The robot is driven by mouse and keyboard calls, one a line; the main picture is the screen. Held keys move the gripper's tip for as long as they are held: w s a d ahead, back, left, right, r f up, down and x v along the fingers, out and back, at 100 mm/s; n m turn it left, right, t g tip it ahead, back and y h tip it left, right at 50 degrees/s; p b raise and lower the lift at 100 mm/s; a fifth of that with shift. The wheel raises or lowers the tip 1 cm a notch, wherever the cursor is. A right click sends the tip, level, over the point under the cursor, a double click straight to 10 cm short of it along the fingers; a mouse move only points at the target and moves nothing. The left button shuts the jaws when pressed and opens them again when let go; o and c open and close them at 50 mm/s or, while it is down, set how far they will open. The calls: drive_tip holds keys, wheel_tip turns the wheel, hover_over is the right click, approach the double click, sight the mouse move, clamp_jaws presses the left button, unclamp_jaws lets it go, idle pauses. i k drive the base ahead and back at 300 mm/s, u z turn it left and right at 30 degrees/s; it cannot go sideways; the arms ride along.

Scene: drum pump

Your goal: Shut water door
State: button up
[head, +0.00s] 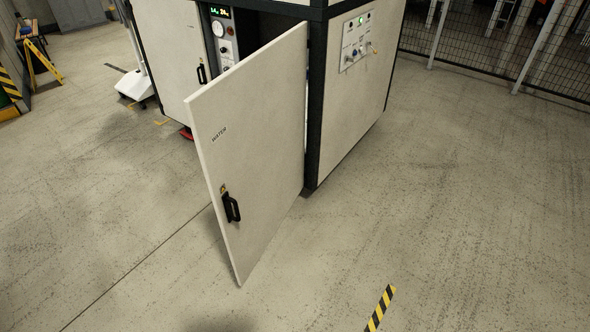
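The water door (256,150) is a tall white panel marked "WATER". It stands wide open, swung out from the cabinet, hinged on its right edge at the dark corner post. A black handle (232,207) sits low near its free left edge, with a small yellow label just above it. The cabinet (352,90) is white with a dark frame. Its opening shows partly behind the door, with a green-digit display (220,11) and gauges inside. The rest of the inside is hidden by the door. My gripper is not in view.
A second white door (168,50) with a black handle is to the left. A control panel (358,41) is on the cabinet's right side. A yellow stand (42,62) is far left, and a mesh fence (490,45) is at the back right. The floor in front is clear.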

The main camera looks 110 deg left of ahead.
sight(248, 124)
drive_tip(key=z, duration=0.1)
drive_tip(key=i, duration=0.4)
drive_tip(key=u, duration=4.1)
drive_tip(key=i, duration=1.65)
drive_tip(key=k, duration=0.45)
drive_tip(key=u, duration=1.75)
